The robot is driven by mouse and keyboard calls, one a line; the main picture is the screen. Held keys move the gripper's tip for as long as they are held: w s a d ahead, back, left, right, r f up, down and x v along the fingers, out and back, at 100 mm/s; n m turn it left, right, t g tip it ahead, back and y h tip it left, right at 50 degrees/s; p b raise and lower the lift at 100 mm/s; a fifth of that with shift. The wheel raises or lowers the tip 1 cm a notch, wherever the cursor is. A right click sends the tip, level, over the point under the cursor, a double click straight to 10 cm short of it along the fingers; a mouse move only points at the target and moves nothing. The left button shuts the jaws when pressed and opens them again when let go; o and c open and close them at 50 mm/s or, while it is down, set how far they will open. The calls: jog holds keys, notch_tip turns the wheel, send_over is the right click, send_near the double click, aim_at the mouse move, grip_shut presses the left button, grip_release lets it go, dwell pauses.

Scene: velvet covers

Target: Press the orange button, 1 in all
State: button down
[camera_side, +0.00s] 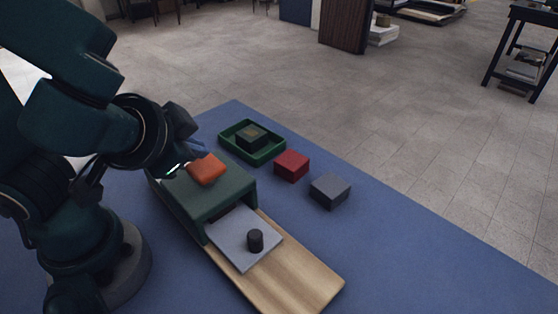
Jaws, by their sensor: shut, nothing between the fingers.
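The orange button (207,169) is a rounded block on top of a dark green housing (222,198). The housing stands on a long wooden board (305,279). My gripper (192,160) is shut and empty, just behind and to the left of the button at about its height. Its fingertips are small and partly hidden, and I cannot tell whether they touch the button.
A grey plate (235,250) with a black knob (255,241) extends from the housing's front. A green tray (278,148) holds a dark block (252,136). A red block (291,165) and a grey block (330,190) lie right on the blue mat (420,260), which is clear beyond.

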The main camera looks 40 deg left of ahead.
aim_at(200, 169)
jog(key=shift+f, duration=0.2)
jog(key=shift+f, duration=0.25)
jog(key=shift+f, duration=0.85)
dwell(1.0)
jog(key=shift+r, duration=1.3)
jog(key=shift+r, duration=0.1)
jog(key=shift+r, duration=2.4)
jog(key=shift+a, duration=0.1)
